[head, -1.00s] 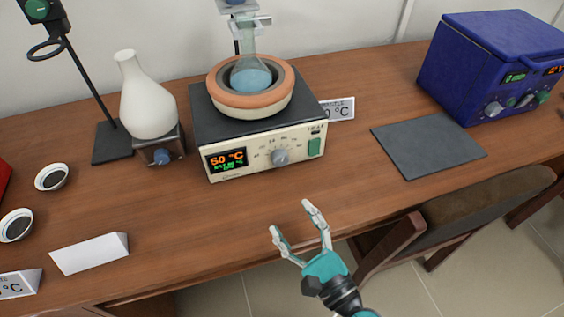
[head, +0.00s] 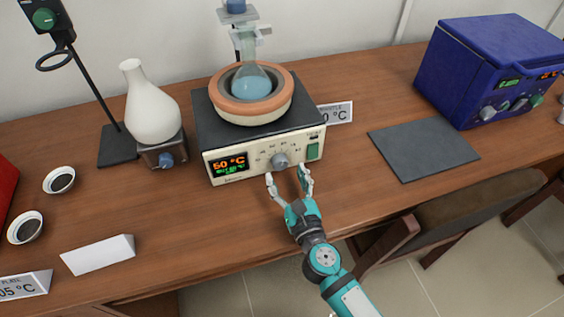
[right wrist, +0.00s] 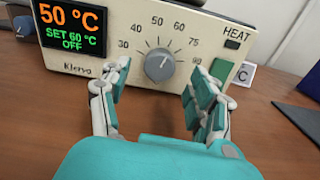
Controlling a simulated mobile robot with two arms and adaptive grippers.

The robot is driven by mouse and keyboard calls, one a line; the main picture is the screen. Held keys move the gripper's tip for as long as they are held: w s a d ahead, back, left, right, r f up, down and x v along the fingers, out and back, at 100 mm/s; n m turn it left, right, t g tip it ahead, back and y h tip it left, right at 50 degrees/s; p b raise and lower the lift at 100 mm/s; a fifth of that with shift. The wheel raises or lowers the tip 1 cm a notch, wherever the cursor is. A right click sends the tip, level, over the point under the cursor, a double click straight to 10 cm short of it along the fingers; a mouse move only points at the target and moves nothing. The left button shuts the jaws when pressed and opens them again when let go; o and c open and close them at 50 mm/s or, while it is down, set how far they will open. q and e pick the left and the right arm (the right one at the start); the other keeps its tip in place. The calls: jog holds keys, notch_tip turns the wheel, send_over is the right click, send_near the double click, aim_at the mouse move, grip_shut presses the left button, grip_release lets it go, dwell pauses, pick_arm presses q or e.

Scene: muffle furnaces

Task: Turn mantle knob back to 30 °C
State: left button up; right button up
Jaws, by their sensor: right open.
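The heating mantle (head: 208,133) stands on the bench with a flask of blue liquid (head: 252,84) in its round bowl. Its display (right wrist: 75,25) reads 50 °C, with SET 60 °C and OFF below. The grey mantle knob (right wrist: 160,65) sits mid-panel between the scale marks; its pointer is up, near 60. It also shows in the head view (head: 280,160). My right gripper (head: 287,174) is open and empty just in front of the knob, fingers on both sides and apart from it. In the right wrist view the fingertips (right wrist: 155,78) flank the knob from below. My left gripper is not visible.
A green switch (right wrist: 221,72) is right of the knob. A white vase-like flask (head: 151,110) on a small knobbed unit stands left. A grey mat (head: 424,149) and blue furnace (head: 495,75) are right. Bench space in front of the mantle is clear.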

aim_at(281, 165)
jog(key=shift+x, duration=1.95)
jog(key=c, duration=1.2)
